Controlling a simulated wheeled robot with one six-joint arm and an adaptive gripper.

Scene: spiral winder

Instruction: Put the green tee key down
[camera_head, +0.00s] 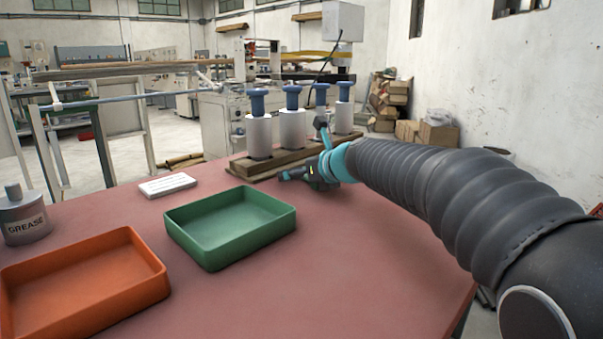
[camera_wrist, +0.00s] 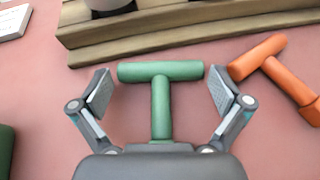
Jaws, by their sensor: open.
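A green tee key (camera_wrist: 161,95) lies on the red tabletop in the wrist view, with its crossbar toward the wooden rack. My gripper (camera_wrist: 160,93) is open around it, one finger on each side, both apart from the crossbar. The stem's lower end runs down to the gripper body, where I cannot tell if it touches. In the head view my gripper (camera_head: 300,174) is low over the table in front of the rack, and the green key cannot be made out there.
An orange tee key (camera_wrist: 275,75) lies close to the right finger. The stepped wooden rack (camera_head: 240,165) holding several white cylinders stands just behind. A green tray (camera_head: 215,255), an orange tray (camera_head: 85,311), a grease can (camera_head: 24,220) and a white card (camera_head: 167,185) are to the left.

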